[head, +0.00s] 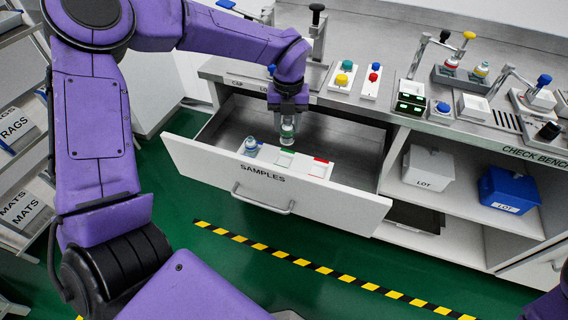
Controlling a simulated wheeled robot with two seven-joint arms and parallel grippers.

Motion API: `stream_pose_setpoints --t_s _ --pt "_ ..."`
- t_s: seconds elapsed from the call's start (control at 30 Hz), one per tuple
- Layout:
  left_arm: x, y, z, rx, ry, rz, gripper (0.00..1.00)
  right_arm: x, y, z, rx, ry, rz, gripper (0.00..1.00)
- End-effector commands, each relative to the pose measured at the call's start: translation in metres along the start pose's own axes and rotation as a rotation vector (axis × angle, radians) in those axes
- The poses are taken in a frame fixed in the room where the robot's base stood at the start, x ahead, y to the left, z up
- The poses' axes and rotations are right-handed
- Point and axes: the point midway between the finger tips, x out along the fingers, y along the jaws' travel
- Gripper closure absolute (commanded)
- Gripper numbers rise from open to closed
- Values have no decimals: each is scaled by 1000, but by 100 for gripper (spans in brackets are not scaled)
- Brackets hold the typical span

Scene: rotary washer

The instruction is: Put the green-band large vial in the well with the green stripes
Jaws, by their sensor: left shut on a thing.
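My left gripper (288,114) points down over the open SAMPLES drawer. It is shut on the green-band large vial (287,134), a clear vial with a green band that hangs upright below the fingers. The vial is over or just in front of the part of the white rack (313,170) with the green stripes (287,151). I cannot tell whether its base is inside the well or above it. My right gripper is out of view.
A blue-marked vial (251,148) stands at the rack's left end, close to the held vial. A red stripe (321,160) marks the right end. The drawer front (270,185) and its walls surround the rack. The counter above holds buttons and fixtures.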

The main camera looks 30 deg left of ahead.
Motion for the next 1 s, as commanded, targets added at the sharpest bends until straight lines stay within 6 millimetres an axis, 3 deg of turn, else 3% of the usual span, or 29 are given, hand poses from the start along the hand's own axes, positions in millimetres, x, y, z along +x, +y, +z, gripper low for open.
stream_pose_setpoints --t_s 0.1,0.3,0.8,1.0 --pt "8 5 6 -236 -3 -5 88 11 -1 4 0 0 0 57" --pt "13 10 10 -454 -3 -6 88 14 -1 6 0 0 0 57" --pt "103 10 10 -470 -1 -4 88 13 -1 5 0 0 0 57" --pt "109 10 11 -470 -3 -8 88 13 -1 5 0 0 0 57"
